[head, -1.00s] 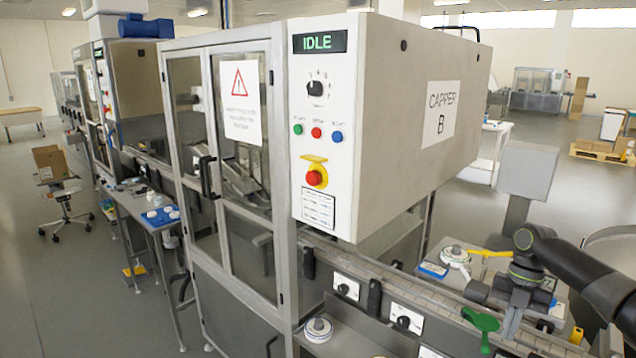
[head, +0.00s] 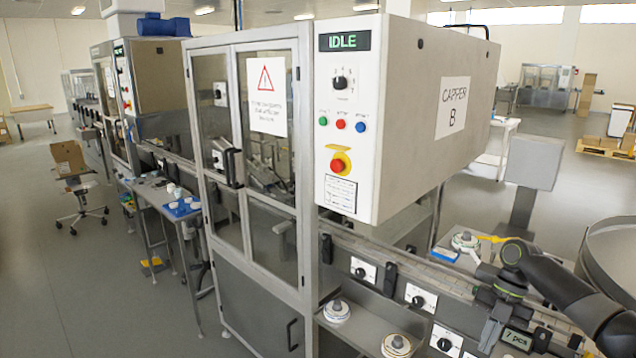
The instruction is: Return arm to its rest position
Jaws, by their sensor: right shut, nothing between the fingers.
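My right arm (head: 572,289) comes in from the right edge, black, with its wrist bent downward. My right gripper (head: 490,341) hangs below the wrist in front of the conveyor side, near the bottom of the head view. It is shut and empty. My left gripper is not in view. The capper machine (head: 432,110) stands in the middle, marked "CAPPER B", with a green "IDLE" display (head: 349,40).
A metal ledge (head: 363,327) holds two round white-and-grey pieces (head: 337,311) (head: 396,345). The conveyor rail (head: 425,272) runs behind it toward my gripper. Open floor (head: 110,285) lies at the left.

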